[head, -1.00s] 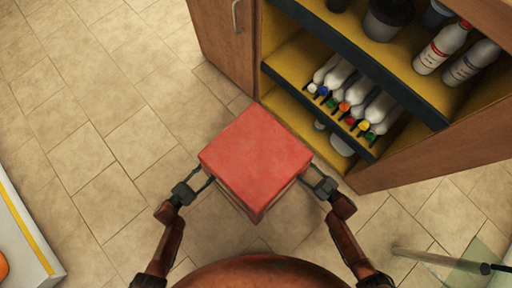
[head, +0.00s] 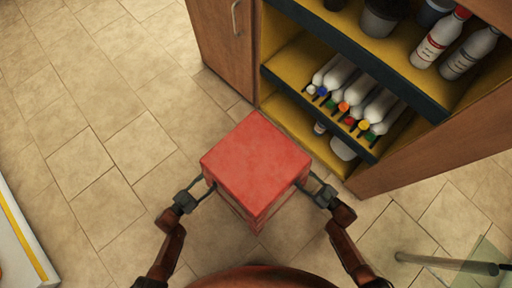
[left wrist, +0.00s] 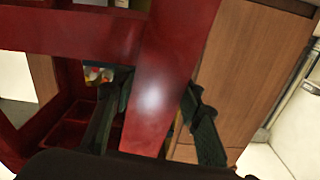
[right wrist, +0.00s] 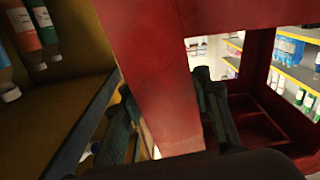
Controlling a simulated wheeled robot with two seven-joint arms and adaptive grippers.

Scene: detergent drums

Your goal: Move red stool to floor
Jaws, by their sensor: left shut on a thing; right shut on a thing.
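The red stool (head: 256,160) is in the middle of the head view, its square top facing up. My left gripper (head: 208,188) is at its left side and my right gripper (head: 308,186) at its right side. In the left wrist view, the left fingers (left wrist: 150,120) are shut around a red leg (left wrist: 165,80) of the stool. In the right wrist view, the right fingers (right wrist: 170,115) are shut around another red leg (right wrist: 150,70). The stool's feet are hidden, so I cannot tell whether it touches the floor.
A wooden shelf unit (head: 430,140) with yellow shelves stands just beyond the stool, holding several bottles (head: 345,95) and dark pots. A glass panel with a metal bar (head: 445,262) is at the lower right. Tiled floor (head: 90,110) is clear to the left. A white edge (head: 22,240) is at far left.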

